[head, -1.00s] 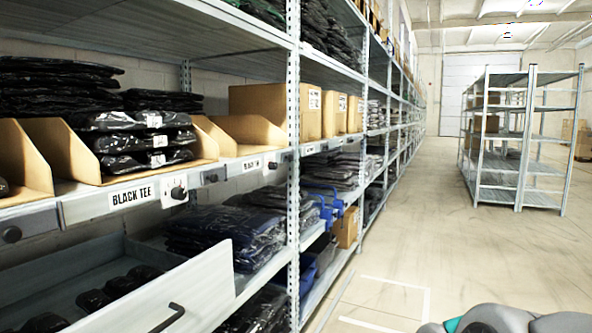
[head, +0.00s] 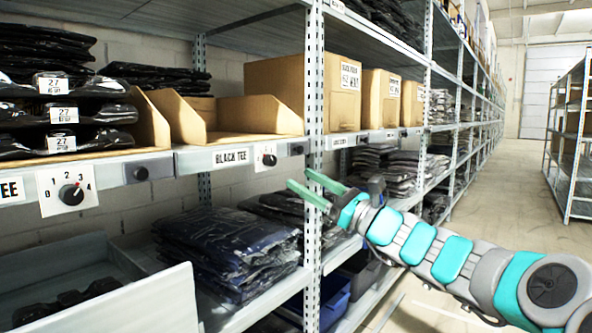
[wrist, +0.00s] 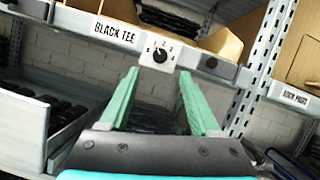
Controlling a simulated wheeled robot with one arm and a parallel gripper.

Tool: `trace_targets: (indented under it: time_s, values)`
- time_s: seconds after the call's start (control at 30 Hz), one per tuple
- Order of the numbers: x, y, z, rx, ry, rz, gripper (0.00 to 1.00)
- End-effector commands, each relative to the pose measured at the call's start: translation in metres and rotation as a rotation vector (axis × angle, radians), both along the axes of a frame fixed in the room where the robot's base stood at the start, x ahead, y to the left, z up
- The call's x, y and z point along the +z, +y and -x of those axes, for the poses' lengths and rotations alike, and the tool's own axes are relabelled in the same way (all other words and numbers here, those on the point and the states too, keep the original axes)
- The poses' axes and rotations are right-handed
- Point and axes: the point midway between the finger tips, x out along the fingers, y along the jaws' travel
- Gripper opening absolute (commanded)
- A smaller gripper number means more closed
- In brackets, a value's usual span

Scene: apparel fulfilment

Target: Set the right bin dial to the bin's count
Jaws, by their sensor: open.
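The right bin (head: 252,116) is an open cardboard bin; no garment shows in its visible part, but its floor is mostly hidden. Its dial (head: 267,158) is a black knob on a white numbered plate, right of a BLACK TEE label (head: 232,157). In the wrist view the dial (wrist: 160,56) lies ahead, between the fingertips; its setting is too small to read surely. The left bin (head: 148,122) holds three bagged black tees (head: 62,115); its dial (head: 71,195) points near 3. My gripper (head: 298,178) is open and empty, apart from the right dial; its green fingers also show in the wrist view (wrist: 159,73).
A shelf upright (head: 313,130) stands just right of the right dial. Below are bagged dark garments (head: 226,245) and an open drawer (head: 160,305) at lower left. Closed cartons (head: 345,90) stand right of the upright. The aisle floor (head: 520,190) is clear.

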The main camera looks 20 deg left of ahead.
Motion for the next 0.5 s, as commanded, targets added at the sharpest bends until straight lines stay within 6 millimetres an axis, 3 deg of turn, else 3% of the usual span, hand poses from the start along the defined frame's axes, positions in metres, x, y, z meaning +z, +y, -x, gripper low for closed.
trace_targets:
  time_s: [0.5]
  values:
    - [0.025, 0.058, -0.020, -0.002, 0.002, -0.002, 0.63]
